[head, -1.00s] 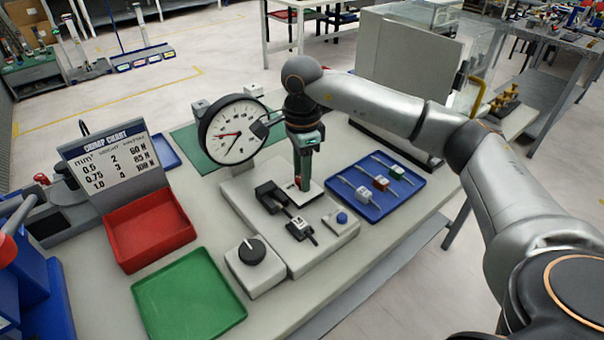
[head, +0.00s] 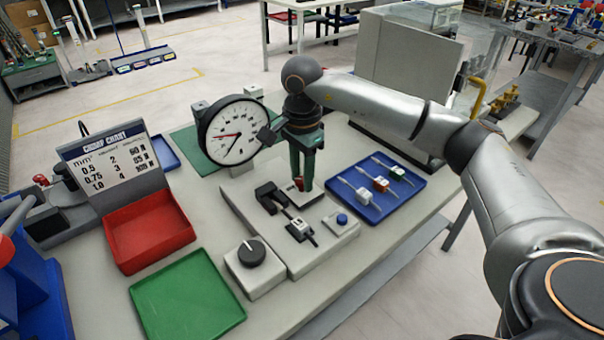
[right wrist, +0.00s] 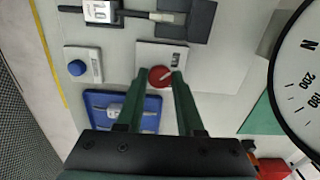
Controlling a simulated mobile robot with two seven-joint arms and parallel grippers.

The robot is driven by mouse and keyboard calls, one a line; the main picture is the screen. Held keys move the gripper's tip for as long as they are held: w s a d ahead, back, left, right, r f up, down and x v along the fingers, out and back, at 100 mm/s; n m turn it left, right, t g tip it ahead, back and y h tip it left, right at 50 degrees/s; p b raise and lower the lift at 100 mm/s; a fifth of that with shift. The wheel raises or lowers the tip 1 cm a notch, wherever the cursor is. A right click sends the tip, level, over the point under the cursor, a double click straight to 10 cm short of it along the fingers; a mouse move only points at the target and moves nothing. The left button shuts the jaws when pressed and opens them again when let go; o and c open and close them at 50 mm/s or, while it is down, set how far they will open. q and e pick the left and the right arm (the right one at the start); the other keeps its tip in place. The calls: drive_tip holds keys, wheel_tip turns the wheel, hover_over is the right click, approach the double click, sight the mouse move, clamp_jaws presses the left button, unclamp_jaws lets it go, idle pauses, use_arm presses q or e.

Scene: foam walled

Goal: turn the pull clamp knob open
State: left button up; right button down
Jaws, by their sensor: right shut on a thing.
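The red pull clamp knob (right wrist: 160,76) sits on a pale plate in the right wrist view, a light mark on its top. In the head view only a bit of the knob (head: 298,183) shows beside the fingers. My right gripper (head: 302,187) points down over the plate with its green fingers on either side of the knob, shut on it. The fingertips also show in the right wrist view (right wrist: 159,78). The black clamp block (head: 268,196) is next to the knob, with a tagged lead (head: 299,228) in front of it. My left gripper is not in view.
A round dial gauge (head: 232,132) stands close behind my right gripper. A blue tray (head: 408,200) with several tagged leads lies to the right. A grey dial box (head: 268,284), green tray (head: 190,305) and red bin (head: 150,232) are in front and left.

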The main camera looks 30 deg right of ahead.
sight(302, 179)
drive_tip(key=shift+w+r, duration=0.1)
drive_tip(key=c, duration=0.5)
unclamp_jaws()
drive_tip(key=shift+c, duration=0.2)
wheel_tip(302, 179, up, 12)
drive_tip(key=shift+r+p, duration=0.2)
drive_tip(key=shift+p, duration=0.2)
